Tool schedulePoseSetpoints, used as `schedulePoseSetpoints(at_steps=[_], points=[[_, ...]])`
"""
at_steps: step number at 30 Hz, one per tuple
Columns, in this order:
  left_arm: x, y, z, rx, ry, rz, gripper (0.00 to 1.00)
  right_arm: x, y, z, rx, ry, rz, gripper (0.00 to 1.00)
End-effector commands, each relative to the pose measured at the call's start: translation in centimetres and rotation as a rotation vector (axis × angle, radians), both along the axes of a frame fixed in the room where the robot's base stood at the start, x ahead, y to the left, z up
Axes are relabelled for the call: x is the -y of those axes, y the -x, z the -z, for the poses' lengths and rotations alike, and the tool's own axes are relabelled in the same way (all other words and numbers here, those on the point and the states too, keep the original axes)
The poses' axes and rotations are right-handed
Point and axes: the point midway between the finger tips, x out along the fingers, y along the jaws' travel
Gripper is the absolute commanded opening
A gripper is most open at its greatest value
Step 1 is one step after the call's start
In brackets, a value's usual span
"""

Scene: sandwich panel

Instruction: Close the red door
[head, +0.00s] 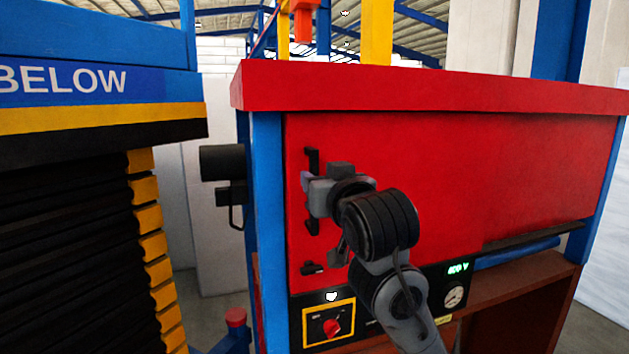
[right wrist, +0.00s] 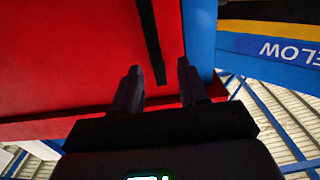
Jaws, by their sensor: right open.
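The red door (head: 440,160) is the broad front panel of a cabinet with a blue frame, and it fills much of the right wrist view (right wrist: 70,60). A black vertical bar handle (head: 312,228) is on its left side, partly hidden by my gripper. I cannot tell whether the door sits flush with the frame. My right gripper (head: 306,187) is open at the handle's middle. In the right wrist view its two fingers (right wrist: 160,85) point toward the door, with the dark handle (right wrist: 152,45) showing between them. Contact cannot be made out. My left gripper is not in view.
A control panel with a red knob (head: 332,327) and gauge (head: 454,296) lies below the door. A black cylinder (head: 221,162) juts out left of the blue post (head: 268,200). A black shutter with yellow edging (head: 145,220) stands at the left.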

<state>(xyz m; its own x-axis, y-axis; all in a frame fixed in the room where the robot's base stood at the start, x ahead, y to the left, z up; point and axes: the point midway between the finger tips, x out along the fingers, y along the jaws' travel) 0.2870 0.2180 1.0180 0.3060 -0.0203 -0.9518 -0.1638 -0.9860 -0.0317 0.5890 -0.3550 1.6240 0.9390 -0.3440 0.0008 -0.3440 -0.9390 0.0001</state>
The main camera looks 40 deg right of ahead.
Motion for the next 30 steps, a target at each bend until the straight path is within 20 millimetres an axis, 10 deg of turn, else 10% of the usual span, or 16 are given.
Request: schedulePoseSetpoints(at_steps=[12, 30], points=[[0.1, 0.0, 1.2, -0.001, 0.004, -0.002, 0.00, -1.7, 4.3, 0.0, 0.002, 0.003, -0.002, 0.43], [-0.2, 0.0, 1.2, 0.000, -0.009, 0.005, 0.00, -1.8, 4.0, 1.2, -0.024, 0.002, -0.002, 0.43]])
